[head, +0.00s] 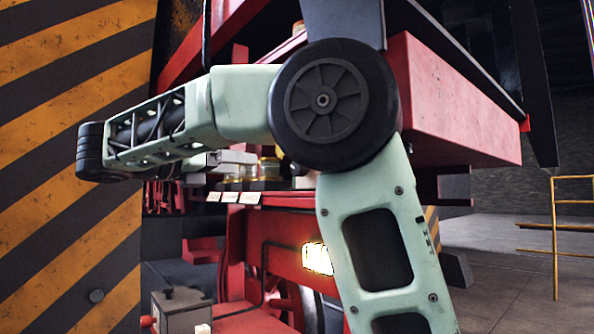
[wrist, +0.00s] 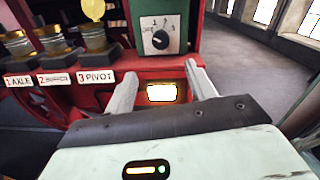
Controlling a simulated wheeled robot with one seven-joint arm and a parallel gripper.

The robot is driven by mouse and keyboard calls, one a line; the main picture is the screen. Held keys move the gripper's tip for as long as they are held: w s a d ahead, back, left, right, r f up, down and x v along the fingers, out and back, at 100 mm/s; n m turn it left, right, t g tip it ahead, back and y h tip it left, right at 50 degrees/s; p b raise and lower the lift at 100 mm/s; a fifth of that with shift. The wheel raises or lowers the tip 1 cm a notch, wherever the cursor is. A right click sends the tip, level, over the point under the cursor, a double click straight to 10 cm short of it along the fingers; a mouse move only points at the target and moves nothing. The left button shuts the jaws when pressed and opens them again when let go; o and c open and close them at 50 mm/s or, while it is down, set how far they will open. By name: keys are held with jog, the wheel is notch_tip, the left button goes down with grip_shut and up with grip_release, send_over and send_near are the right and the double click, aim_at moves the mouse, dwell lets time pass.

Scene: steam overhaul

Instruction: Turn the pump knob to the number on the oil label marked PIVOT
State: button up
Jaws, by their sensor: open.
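In the wrist view, the PIVOT label (wrist: 96,77) reads "3 PIVOT". Beside it are the "1 AXLE" label (wrist: 18,81) and a label starting with 2 (wrist: 53,79), its word unclear. My gripper (wrist: 161,72) is open and empty, its fingers below and either side of the knob, apart from it. In the head view my arm hides the knob.
Jars with golden tops (wrist: 94,36) stand behind the labels on the left. A lit panel (wrist: 161,92) sits in the red frame below the knob. In the head view, a red beam (head: 455,105) lies right of my arm and a yellow railing (head: 555,230) stands far right.

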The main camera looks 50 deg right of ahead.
jog(key=b, duration=0.1)
send_near(295, 168)
jog(key=p+x, duration=0.1)
jog(key=x, duration=0.9)
jog(key=shift+d+p, duration=0.35)
jog(key=c, duration=1)
